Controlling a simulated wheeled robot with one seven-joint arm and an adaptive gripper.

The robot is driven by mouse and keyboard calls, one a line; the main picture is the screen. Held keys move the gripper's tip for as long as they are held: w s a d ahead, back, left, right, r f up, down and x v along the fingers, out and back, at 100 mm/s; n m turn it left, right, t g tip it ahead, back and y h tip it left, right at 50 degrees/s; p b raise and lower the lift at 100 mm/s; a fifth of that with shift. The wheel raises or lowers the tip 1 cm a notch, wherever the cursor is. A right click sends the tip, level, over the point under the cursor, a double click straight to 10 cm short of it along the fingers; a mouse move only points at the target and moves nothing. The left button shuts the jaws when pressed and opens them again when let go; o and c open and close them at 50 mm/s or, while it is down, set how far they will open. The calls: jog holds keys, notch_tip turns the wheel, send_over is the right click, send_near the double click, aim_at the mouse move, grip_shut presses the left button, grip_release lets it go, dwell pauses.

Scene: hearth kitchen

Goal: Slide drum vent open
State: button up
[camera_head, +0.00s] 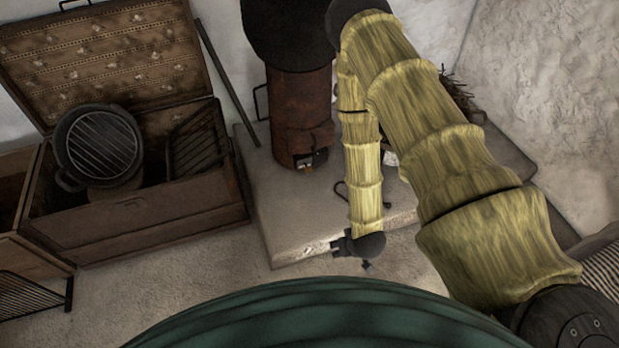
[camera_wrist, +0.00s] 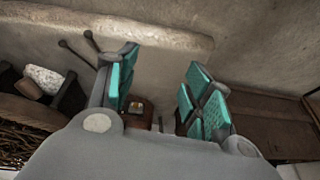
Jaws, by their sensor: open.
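The drum (camera_head: 298,110) is a rusty brown cylinder with a wide black top, standing on a stone slab. Low on its front is a small opening (camera_head: 313,160) with something bright inside. I cannot tell which part of the drum is the sliding vent or how far it stands open. In the wrist view a small lit opening (camera_wrist: 136,107) shows beyond the left finger. My gripper (camera_head: 366,263) hangs near the slab's front edge, right of and in front of the drum, apart from it. In the wrist view my gripper (camera_wrist: 162,78) has its teal pads spread, with nothing between them.
The stone slab (camera_head: 290,225) has dark iron tools (camera_head: 385,204) on it, partly behind my arm. An open wooden chest (camera_head: 145,225) with a black grill pot (camera_head: 100,148) stands at left. A bundle of twigs (camera_head: 455,92) lies behind my arm. Bare floor (camera_head: 190,275) lies in front.

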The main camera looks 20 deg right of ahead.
jog(key=w+d+f+t+y+b, duration=0.1)
jog(key=w+f+t+b, duration=0.2)
jog(key=w+f+b, duration=0.6)
jog(key=w+d+f+t+b, duration=0.25)
jog(key=w+f+b, duration=0.35)
jog(key=w, duration=0.6)
jog(key=n+t+y+b, duration=0.15)
jog(key=t+b, duration=0.55)
jog(key=b, duration=0.8)
send_near(310, 172)
jog(key=shift+t+y, duration=0.35)
jog(key=shift+y, duration=0.2)
jog(key=b+x, duration=0.2)
jog(key=x, duration=0.1)
jog(key=b+x, duration=0.2)
jog(key=x, duration=0.1)
jog(key=f+b+x, duration=0.1)
jog(key=x, duration=0.2)
jog(key=shift+w+d+f+b, duration=0.1)
jog(key=shift+w+d+b, duration=0.15)
jog(key=shift+w+b, duration=0.2)
jog(key=shift+x, duration=0.95)
jog(key=shift+c, duration=0.4)
grip_shut()
